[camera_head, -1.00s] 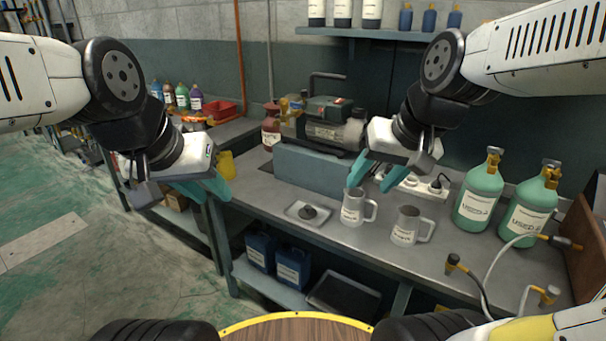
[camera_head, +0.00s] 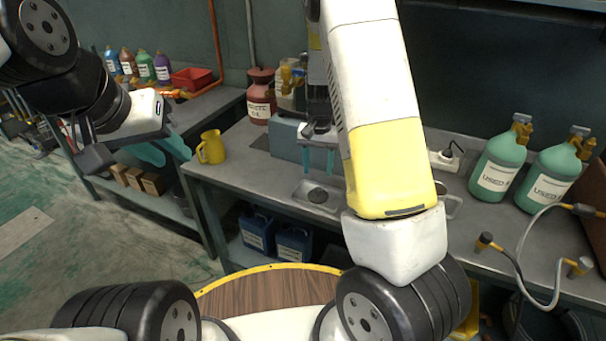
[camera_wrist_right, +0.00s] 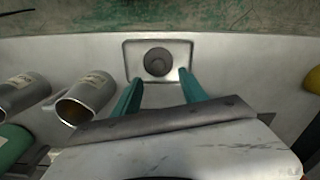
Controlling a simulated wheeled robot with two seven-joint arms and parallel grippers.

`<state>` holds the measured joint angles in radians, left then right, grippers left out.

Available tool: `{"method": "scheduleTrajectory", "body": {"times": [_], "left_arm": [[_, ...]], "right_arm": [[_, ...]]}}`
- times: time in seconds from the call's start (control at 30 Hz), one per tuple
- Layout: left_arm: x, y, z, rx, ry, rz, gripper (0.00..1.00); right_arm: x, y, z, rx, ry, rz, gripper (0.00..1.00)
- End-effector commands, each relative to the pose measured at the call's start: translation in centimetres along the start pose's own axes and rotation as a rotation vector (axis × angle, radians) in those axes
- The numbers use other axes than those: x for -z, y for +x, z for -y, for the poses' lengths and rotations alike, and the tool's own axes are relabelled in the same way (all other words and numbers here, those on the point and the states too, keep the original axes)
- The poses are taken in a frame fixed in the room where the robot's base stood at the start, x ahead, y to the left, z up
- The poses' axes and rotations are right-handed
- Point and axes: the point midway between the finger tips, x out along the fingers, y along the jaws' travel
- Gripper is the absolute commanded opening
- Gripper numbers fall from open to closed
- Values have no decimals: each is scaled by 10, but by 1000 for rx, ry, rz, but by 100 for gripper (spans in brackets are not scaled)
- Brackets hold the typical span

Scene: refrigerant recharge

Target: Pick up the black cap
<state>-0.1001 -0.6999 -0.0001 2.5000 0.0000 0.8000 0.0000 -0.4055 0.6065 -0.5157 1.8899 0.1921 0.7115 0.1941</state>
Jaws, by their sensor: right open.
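The black cap (camera_head: 318,195) lies in a small shallow metal tray (camera_head: 300,189) on the workbench. In the right wrist view the cap (camera_wrist_right: 158,62) looks round and dark, near the middle of the tray (camera_wrist_right: 130,46). My right gripper (camera_head: 318,168) points down above the tray, open and empty. In the wrist view its teal fingertips (camera_wrist_right: 160,76) are spread to either side, just short of the cap, and do not appear to touch it. My left gripper (camera_head: 167,151) is open and empty, off the bench at the left.
Two metal mugs (camera_wrist_right: 88,97) stand left of the tray in the wrist view; my right arm mostly hides them in the head view. A yellow jug (camera_head: 212,148) stands at the bench's left end. Green bottles (camera_head: 498,168) and a hose (camera_head: 520,245) are at the right.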

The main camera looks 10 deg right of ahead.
Motion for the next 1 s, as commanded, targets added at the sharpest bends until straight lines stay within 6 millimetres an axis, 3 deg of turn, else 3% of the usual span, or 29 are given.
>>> {"method": "scheduleTrajectory", "body": {"times": [0.53, 0.87, 1.0], "left_arm": [[0, 0, 0, 0, 0, 0, 32], [0, 0, 0, 0, 0, 0, 32], [0, 0, 0, 0, 0, 0, 32]], "right_arm": [[-2, 69, -4, -2, 0, 4, 50], [-1, 76, -4, 0, 0, 1, 50], [-1, 76, -4, 0, 0, 1, 23]]}}
